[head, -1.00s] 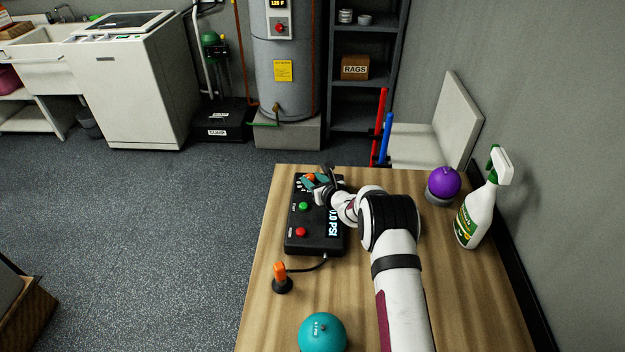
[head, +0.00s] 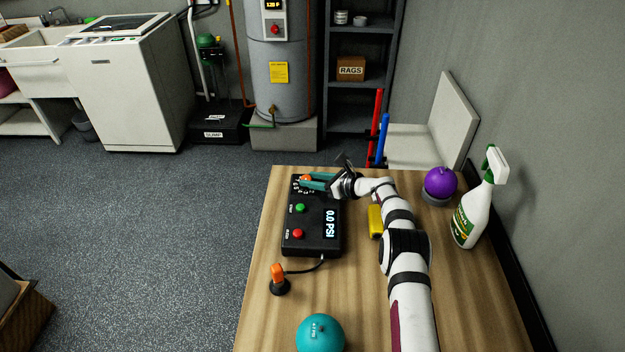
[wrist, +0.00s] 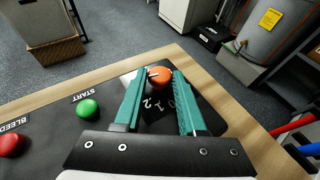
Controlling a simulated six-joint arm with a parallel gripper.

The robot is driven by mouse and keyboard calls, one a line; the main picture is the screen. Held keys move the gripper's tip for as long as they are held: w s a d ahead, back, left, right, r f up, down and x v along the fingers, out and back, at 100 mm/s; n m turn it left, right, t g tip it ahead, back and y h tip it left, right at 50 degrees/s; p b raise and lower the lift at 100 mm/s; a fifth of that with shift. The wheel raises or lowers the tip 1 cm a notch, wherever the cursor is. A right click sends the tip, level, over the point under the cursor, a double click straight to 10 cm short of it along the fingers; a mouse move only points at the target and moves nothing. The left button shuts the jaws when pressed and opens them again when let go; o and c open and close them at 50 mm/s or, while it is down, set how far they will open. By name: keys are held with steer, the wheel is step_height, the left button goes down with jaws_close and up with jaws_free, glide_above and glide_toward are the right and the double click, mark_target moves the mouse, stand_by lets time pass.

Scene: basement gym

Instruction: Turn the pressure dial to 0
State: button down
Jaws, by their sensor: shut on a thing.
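The pressure dial is an orange knob (head: 306,178) at the far end of a black control box (head: 311,232). In the wrist view the knob (wrist: 160,76) sits between my teal fingertips, with a white mark on its top and printed digits including 0, 1 and 2 on the near side. I cannot tell exactly which number the mark points at. My gripper (head: 303,181) is shut on the knob, reaching in from the right. The box's display (head: 330,222) reads 0.0 PSI. A green START button (wrist: 87,108) and a red BLEED button (wrist: 11,144) are on the box.
On the wooden table (head: 262,325) are an orange-topped plug (head: 278,273) cabled to the box, a teal ball (head: 320,335), a purple ball (head: 440,182), a spray bottle (head: 474,217) and a yellow object (head: 375,221) beside my arm. Table room is free between the balls.

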steer(key=shift+r, duration=0.1)
steer(key=c, duration=0.5)
jaws_free()
steer(key=v, duration=1.5)
steer(key=shift+s+d, duration=0.25)
steer(key=shift+d, duration=0.1)
